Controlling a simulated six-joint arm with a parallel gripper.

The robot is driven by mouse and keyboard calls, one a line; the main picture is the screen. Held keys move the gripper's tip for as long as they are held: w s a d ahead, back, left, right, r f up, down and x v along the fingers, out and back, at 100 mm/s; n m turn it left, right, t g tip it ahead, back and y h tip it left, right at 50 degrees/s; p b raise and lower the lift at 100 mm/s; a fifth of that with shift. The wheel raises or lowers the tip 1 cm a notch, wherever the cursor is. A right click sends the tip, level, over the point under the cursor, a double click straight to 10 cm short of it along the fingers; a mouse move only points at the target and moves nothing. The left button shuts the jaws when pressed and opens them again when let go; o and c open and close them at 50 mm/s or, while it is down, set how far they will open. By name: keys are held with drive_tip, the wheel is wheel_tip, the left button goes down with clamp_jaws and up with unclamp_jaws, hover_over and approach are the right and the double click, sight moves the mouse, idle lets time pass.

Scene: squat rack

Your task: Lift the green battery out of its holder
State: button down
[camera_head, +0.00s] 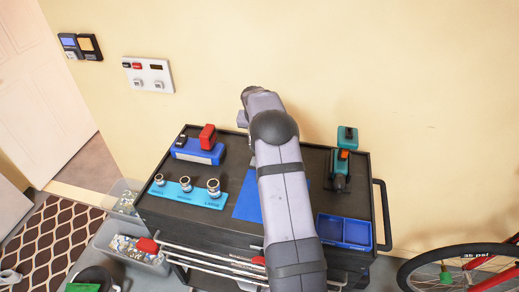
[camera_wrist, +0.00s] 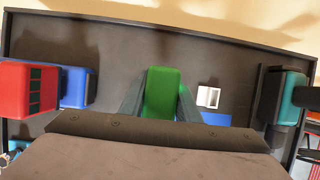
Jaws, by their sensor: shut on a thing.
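The green battery (camera_wrist: 161,92) is in the middle of the wrist view, between the two fingers of my gripper (camera_wrist: 160,100). The fingers are shut on its sides. Its lower end is hidden by my gripper's body, so I cannot tell whether it touches a holder. In the head view my arm hides the battery and the fingertips.
A blue holder (camera_head: 197,153) with a red battery (camera_head: 207,137) stands at left; the red battery is close in the wrist view (camera_wrist: 28,88). A socket rack (camera_head: 188,195), drill (camera_head: 340,170), teal battery (camera_head: 347,137) and blue tray (camera_head: 343,232) share the black cart top.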

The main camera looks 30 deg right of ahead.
drive_tip(key=shift+r+p, duration=1.4)
drive_tip(key=shift+r, duration=0.45)
